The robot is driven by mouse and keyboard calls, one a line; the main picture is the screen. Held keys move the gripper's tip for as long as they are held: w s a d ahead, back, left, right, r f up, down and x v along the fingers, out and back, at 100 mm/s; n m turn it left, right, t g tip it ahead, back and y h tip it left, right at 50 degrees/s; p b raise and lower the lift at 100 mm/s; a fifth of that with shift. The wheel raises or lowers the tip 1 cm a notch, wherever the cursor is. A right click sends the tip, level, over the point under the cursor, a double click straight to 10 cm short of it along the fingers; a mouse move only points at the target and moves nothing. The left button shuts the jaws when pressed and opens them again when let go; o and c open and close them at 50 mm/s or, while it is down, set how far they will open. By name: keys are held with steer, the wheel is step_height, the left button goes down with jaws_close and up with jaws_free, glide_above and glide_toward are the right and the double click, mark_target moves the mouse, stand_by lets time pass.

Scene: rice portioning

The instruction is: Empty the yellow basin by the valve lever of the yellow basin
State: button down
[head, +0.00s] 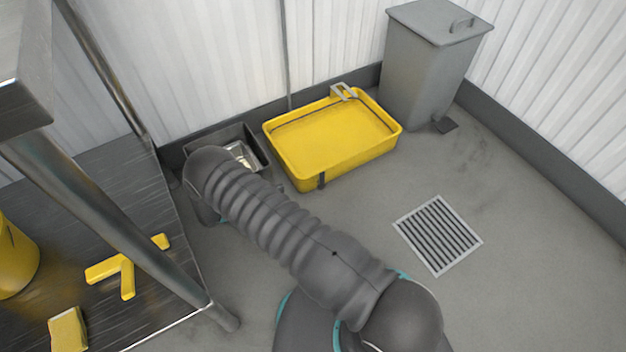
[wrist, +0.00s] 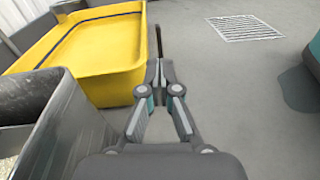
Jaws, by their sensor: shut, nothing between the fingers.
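The yellow basin (head: 388,147) stands on the floor near the back wall; it also shows at the upper left of the wrist view (wrist: 115,84). A dark line runs around its inside; I cannot tell how full it is. A small dark upright piece, apparently the valve lever (head: 321,181), is at its front side. In the wrist view the lever (wrist: 159,42) rises just beyond my fingertips. My gripper (wrist: 161,72) is shut and empty, close to the basin's near corner; I cannot tell whether it touches the lever. The head view hides my gripper behind my arm.
A dark grey open box (head: 262,151) stands left of the basin, close beside my gripper in the wrist view (wrist: 58,125). A grey pedal bin (head: 425,75) stands right of the basin. A floor drain grate (head: 438,235) lies in clear floor. A metal table (head: 170,290) fills the left.

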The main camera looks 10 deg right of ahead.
step_height(320, 180, down, 3)
steer(key=n+t, duration=0.1)
steer(key=p, duration=0.2)
glide_toward(320, 178)
steer(key=shift+n+h, duration=0.3)
steer(key=x, duration=0.7)
steer(key=shift+w+f, duration=0.2)
steer(key=shift+f, duration=0.15)
steer(key=shift+r, duration=0.1)
